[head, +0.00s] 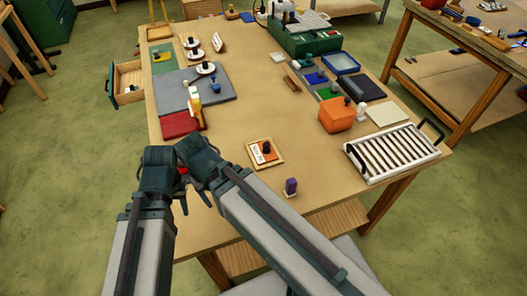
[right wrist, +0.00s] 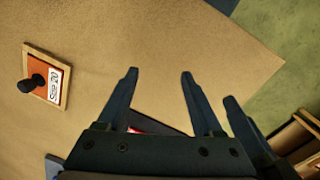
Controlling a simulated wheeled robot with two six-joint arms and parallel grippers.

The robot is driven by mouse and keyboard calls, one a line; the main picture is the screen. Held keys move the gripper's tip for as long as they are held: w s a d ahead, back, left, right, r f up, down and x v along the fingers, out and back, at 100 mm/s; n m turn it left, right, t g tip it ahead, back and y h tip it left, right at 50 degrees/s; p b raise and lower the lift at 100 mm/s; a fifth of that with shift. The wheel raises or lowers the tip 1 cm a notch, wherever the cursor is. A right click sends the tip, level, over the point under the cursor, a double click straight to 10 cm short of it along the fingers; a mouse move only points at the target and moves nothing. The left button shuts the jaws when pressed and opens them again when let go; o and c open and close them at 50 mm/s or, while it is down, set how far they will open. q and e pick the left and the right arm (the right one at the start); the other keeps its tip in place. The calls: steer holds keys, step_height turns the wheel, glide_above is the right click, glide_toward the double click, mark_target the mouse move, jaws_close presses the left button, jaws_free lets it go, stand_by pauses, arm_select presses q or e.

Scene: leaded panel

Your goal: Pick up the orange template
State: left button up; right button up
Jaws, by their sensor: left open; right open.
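The orange template (head: 266,152) is an orange plate with a black knob and a white label. It lies in a shallow wooden tray (head: 279,162) near the middle of the table. The template also shows at the left of the right wrist view (right wrist: 40,89). My left gripper (head: 172,197) is open, left of the template in the head view and partly hidden by my arm. My right gripper (right wrist: 158,74) is open and empty over the table, with the template off to its left in its wrist view.
A purple-topped piece (head: 291,187) stands near the front edge. A red mat (head: 183,124) and grey mat (head: 215,88) lie to the left. The table around the tray is clear.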

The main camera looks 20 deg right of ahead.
arm_select(q)
step_height(320, 180, up, 9)
steer(key=p, duration=0.9)
arm_select(e)
step_height(320, 180, up, 9)
steer(key=m+y, duration=0.1)
steer(key=m, duration=2.4)
glide_above(267, 144)
arm_select(q)
step_height(267, 144, down, 9)
steer(key=b, duration=0.9)
arm_select(e)
step_height(267, 144, down, 9)
steer(key=shift+w, duration=0.15)
arm_select(q)
step_height(267, 144, down, 5)
steer(key=b, duration=0.5)
steer(key=shift+f, duration=0.1)
arm_select(e)
step_height(267, 144, down, 5)
steer(key=shift+f, duration=0.2)
steer(key=shift+r, duration=0.1)
